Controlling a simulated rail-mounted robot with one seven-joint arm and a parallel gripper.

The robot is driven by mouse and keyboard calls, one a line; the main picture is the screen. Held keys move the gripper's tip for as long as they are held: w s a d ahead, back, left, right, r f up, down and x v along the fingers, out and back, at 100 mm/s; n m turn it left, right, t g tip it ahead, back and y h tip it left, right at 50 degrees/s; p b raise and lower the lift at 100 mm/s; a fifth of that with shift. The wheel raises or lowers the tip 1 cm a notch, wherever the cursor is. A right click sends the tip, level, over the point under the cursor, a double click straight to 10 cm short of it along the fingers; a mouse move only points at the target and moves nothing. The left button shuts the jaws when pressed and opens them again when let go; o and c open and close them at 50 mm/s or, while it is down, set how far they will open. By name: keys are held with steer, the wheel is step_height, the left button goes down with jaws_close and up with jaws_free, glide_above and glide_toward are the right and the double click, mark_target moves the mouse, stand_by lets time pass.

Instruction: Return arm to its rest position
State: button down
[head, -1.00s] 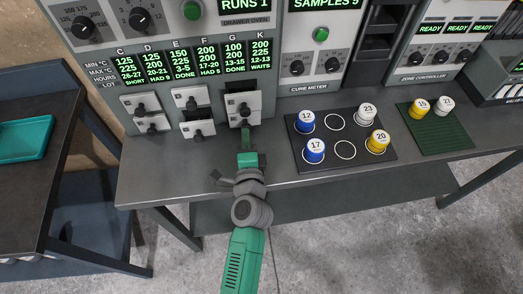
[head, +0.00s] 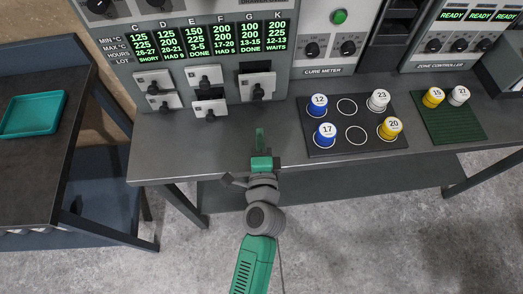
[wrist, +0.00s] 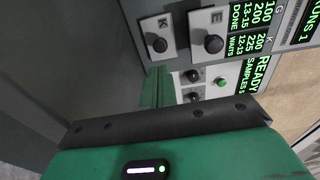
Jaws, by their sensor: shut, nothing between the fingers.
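In the wrist view the gripper's closed fingers (wrist: 158,88) reach up toward oven drawer fronts with black knobs. The drawer front (head: 257,87) nearest to it in the head view lies beyond the fingertips, with a clear gap of bench top between them.
The bench (head: 225,154) holds a black mat (head: 343,149) with blue, white and yellow numbered pots, and a green mat (head: 455,124) with two more. A teal tray (head: 32,115) lies on the left table (head: 55,165). Open floor lies in front of the bench.

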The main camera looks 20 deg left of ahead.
steer(key=v, duration=0.5)
steer(key=shift+s+d, duration=0.15)
steer(key=shift+s, duration=0.05)
